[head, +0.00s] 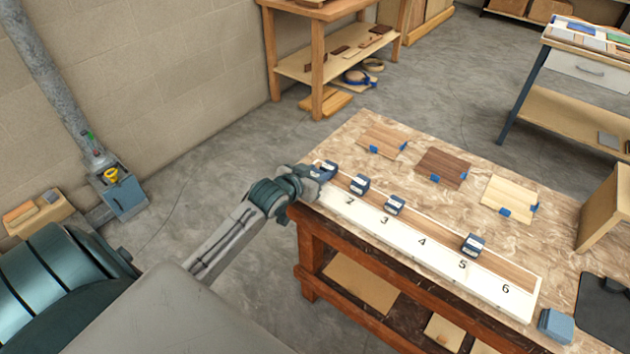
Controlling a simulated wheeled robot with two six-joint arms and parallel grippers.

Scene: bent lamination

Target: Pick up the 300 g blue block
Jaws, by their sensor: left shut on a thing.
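My left gripper (313,173) reaches in from the left to the near left corner of the workbench. It is shut on a dark blue block (327,168) at the left end of the numbered white strip (415,241). The gripper partly hides this block, and I cannot tell if it touches the strip. Similar dark blue blocks with pale faces sit along the strip: one near number 2 (360,184), one near 3 (394,205) and one near 5 (473,244). Their weight marks are too small to read. My right gripper is not in view.
A lighter blue block (556,326) and a black mat (603,312) are at the right.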

